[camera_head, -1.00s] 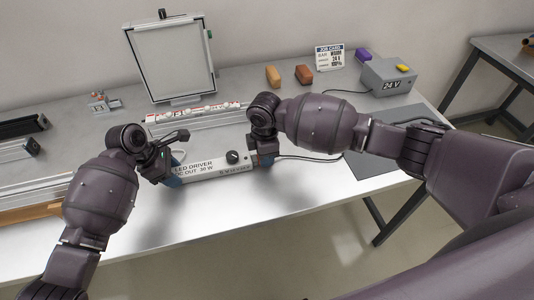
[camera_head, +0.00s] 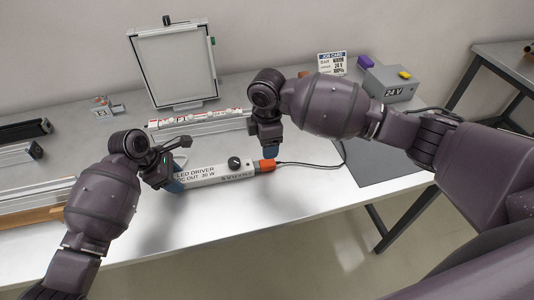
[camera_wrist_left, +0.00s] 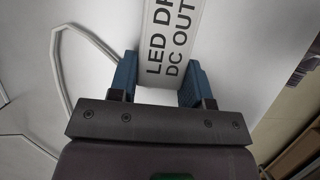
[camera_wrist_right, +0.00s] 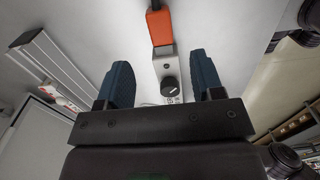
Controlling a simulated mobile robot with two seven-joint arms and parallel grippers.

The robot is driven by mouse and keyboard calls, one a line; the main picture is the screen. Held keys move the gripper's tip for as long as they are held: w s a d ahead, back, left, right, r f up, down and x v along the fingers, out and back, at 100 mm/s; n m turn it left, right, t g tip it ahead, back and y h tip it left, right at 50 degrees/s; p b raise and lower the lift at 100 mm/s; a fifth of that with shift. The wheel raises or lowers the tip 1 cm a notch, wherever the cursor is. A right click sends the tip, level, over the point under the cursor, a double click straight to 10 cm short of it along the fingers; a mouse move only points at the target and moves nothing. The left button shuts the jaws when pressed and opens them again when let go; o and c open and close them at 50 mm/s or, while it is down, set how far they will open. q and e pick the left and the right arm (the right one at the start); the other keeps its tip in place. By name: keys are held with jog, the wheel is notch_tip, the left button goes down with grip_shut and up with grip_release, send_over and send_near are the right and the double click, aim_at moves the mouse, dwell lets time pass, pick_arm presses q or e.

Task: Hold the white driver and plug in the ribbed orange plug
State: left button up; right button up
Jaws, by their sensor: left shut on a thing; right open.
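The white driver (camera_head: 215,173) lies on the bench, with "LED DRIVER" lettering and a black knob (camera_head: 234,162). My left gripper (camera_head: 172,181) is shut on its left end; the left wrist view shows the driver (camera_wrist_left: 168,45) between the blue fingers (camera_wrist_left: 160,80). The orange plug (camera_head: 267,166) is against the driver's right end, in line with it, with a dark cable running right. Its ribs are too small to make out. The plug (camera_wrist_right: 159,26) also touches the driver's end in the right wrist view. My right gripper (camera_head: 271,153) is open and empty, above and just behind the plug.
A grey "24 V" box (camera_head: 391,84) stands at the back right, near the job card (camera_head: 332,64) and a purple block (camera_head: 365,62). A framed panel (camera_head: 174,65) and a rail (camera_head: 200,121) are behind the driver. A grey mat (camera_head: 375,165) lies right; the bench front is clear.

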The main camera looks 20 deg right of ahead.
jog(key=shift+r, duration=2.2)
pick_arm(q)
jog(key=o, duration=1.1)
jog(key=shift+o, duration=0.2)
